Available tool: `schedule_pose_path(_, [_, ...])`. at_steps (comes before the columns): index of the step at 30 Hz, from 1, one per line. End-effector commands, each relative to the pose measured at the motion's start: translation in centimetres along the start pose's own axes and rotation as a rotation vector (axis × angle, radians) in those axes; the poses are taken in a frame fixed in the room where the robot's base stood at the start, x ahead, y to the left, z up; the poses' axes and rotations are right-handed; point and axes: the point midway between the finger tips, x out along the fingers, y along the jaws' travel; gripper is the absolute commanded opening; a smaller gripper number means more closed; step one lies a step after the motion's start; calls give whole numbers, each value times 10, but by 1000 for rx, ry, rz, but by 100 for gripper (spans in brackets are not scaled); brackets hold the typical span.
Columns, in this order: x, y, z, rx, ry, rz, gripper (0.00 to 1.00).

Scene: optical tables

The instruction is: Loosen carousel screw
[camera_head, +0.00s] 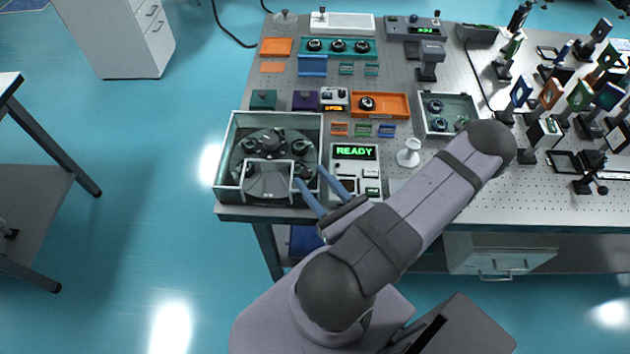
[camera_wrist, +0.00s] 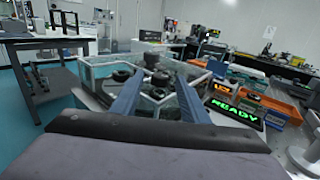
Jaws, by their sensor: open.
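The carousel (camera_head: 268,178) is a dark round platform inside a clear-walled box with a pale frame, at the left end of the optical table. Several black knobs stand on it, one near its middle (camera_head: 269,142); I cannot tell which is the task's screw. My gripper (camera_head: 309,176) reaches in over the box's front right corner with its two blue fingers apart. In the wrist view, the open fingers (camera_wrist: 157,78) point toward the carousel, and a dark knob (camera_wrist: 159,80) shows in the gap between them. No contact with a knob is visible.
A device with a green READY display (camera_head: 354,152) stands right of the box. The box's rim (camera_head: 226,150) surrounds the carousel. Orange trays (camera_head: 393,104), small coloured blocks and a white stand (camera_head: 409,154) lie to the right; optics mounts crowd the far right.

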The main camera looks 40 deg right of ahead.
Motion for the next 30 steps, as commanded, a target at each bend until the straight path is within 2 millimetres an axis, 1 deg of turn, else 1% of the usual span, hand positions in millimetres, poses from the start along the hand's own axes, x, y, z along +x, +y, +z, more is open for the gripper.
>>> schedule_pose_path(10, [-1,0,0,0,0,0,41])
schedule_pose_path(14, [-1,-4,1,-4,-19,28,41])
schedule_pose_path(17, [-4,-12,3,-8,-49,99,41])
schedule_pose_path(20, [-11,-19,4,-10,-61,199,41])
schedule_pose_path(24, [-25,-26,2,-8,-32,328,41])
schedule_pose_path(27, [-32,-28,1,-5,-7,379,41])
schedule_pose_path(30, [-34,-28,1,-1,4,398,41])
